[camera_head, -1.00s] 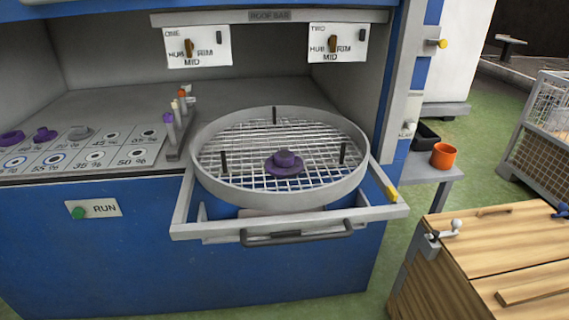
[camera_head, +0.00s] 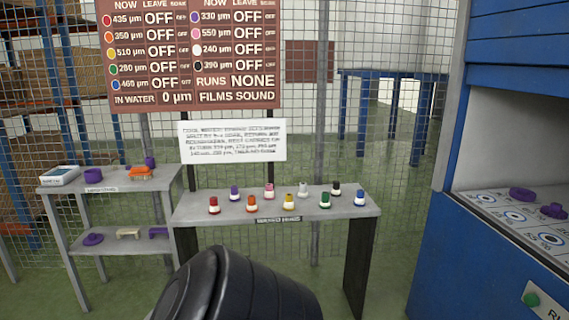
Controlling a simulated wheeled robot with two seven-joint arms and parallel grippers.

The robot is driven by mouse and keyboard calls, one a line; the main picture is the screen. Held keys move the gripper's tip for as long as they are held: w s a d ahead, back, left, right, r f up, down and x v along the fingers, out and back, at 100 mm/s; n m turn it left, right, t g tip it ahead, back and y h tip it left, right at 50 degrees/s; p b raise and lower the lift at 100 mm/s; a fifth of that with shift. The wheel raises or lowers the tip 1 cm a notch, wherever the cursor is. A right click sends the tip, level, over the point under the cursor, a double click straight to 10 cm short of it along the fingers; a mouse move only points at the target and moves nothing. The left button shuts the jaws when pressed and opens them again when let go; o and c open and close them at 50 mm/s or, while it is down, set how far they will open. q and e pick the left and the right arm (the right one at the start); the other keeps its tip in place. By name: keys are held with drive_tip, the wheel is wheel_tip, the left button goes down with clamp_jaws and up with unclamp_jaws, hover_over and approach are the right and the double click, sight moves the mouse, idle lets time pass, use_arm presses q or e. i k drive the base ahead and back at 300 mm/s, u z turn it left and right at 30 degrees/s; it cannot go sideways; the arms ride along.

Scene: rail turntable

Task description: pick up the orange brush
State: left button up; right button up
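No clear orange brush shows in the current head view. An orange object (camera_head: 140,172) lies on the top of the grey shelf stand at left, but I cannot tell what it is. Another small orange-banded piece (camera_head: 252,204) stands in the front row on the grey table. Neither of my grippers is in view. A dark rounded part at the bottom centre appears to be mine, and it hides the floor there.
The grey table (camera_head: 360,210) holds several small coloured pieces. The shelf stand (camera_head: 62,187) at left has purple items. A wire fence and a brown sign board (camera_head: 195,98) stand behind. The blue machine (camera_head: 440,250) fills the right. Green floor shows between machine and table.

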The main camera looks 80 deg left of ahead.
sight(137, 173)
drive_tip(key=u, duration=4.3)
drive_tip(key=i, duration=2.7)
drive_tip(key=z, duration=2.4)
